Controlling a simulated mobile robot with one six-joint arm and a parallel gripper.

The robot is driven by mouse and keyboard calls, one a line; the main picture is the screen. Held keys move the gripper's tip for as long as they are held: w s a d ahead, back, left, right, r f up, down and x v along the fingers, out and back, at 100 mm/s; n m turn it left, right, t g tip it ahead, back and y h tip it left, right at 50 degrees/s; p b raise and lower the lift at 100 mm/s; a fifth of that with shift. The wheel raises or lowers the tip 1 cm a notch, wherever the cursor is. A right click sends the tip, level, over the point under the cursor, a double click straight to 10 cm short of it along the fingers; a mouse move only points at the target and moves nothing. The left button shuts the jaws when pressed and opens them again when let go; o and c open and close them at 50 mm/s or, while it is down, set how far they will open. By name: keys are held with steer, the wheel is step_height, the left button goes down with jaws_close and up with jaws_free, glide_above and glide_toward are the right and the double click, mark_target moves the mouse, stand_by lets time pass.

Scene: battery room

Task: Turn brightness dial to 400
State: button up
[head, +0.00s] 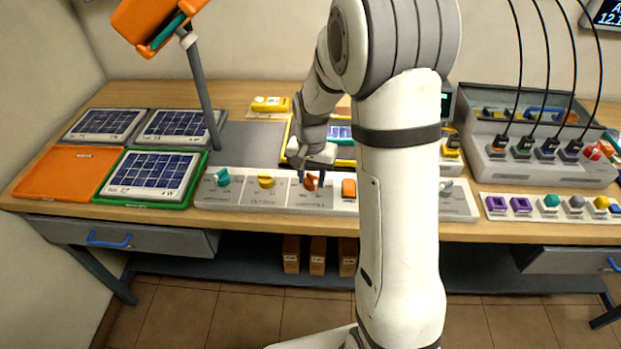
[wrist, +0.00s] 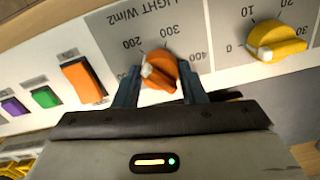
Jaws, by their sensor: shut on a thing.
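The brightness dial is an orange knob (wrist: 160,70) on a grey panel marked "LIGHT W/m2", with 200, 300 and 400 printed around it. Its white mark is at the left end of the knob in the wrist view, on the 200 side and away from 400. The lowest number on the left is partly hidden by a finger. In the head view the orange dial (head: 311,182) is on the long white control strip at the table's front. My gripper (wrist: 160,88) is shut on the dial, one finger on each side; it also shows in the head view (head: 311,178).
A yellow dial (wrist: 276,40) and an orange rocker switch (wrist: 83,80) flank the brightness dial. A teal knob (head: 222,176) is further left on the strip. Solar panels (head: 152,173) lie at left, and a grey lamp post (head: 203,95) rises behind. My arm hides part of the strip.

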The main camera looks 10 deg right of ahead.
mark_target(312, 176)
steer(key=m+b, duration=0.1)
steer(key=m, duration=0.5)
steer(key=m+b, duration=0.1)
steer(key=m, duration=0.5)
steer(key=shift+m, duration=0.4)
steer(key=m+b, duration=0.1)
steer(key=m, duration=1)
steer(key=shift+w+r+m+b, duration=0.1)
steer(key=shift+r+m+b, duration=0.05)
steer(key=shift+m+b, duration=0.2)
steer(key=o, duration=1)
steer(key=shift+r, duration=3.8)
